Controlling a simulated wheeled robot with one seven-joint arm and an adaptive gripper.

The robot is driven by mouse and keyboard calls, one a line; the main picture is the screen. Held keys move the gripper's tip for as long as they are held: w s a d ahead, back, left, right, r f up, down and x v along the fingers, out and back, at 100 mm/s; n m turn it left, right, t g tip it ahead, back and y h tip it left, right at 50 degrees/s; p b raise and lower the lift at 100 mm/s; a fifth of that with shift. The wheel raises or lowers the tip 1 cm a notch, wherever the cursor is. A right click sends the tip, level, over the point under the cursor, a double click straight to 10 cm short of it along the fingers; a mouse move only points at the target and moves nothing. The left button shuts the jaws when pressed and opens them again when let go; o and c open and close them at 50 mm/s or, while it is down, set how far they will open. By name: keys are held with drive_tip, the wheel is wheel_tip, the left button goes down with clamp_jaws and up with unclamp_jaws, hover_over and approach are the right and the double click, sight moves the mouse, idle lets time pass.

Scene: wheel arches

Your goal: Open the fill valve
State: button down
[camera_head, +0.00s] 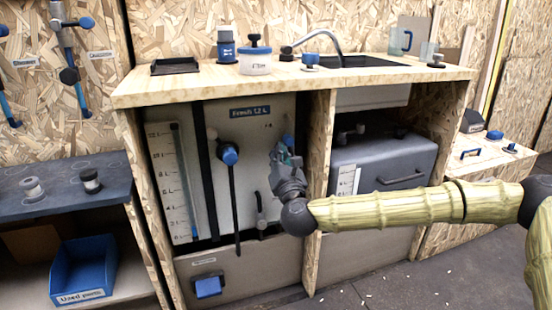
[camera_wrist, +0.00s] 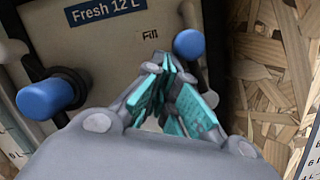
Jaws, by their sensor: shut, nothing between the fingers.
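The fresh-water tank (camera_head: 258,108) stands in the cabinet under the counter, with a "Fresh 12 L" label. In the head view this fill valve knob (camera_head: 288,140) shows partly behind my fingers. My gripper (camera_head: 285,153) is in front of the tank's right side. In the wrist view its teal-padded fingers (camera_wrist: 165,68) are together and empty, their tips below and left of the knob. I cannot tell whether they touch it.
Another blue knob (camera_head: 229,154) with a long black lever hangs left of my gripper. A wooden upright (camera_head: 320,150) stands close on the right, beside a grey tank (camera_head: 385,165). The counter (camera_head: 180,90) overhangs above. A blue bin (camera_head: 85,275) is at lower left.

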drive_tip(key=shift+w+d+r, duration=0.15)
drive_tip(key=shift+d+r, duration=0.4)
drive_tip(key=shift+r, duration=0.05)
drive_tip(key=shift+d, duration=0.1)
idle(0.5)
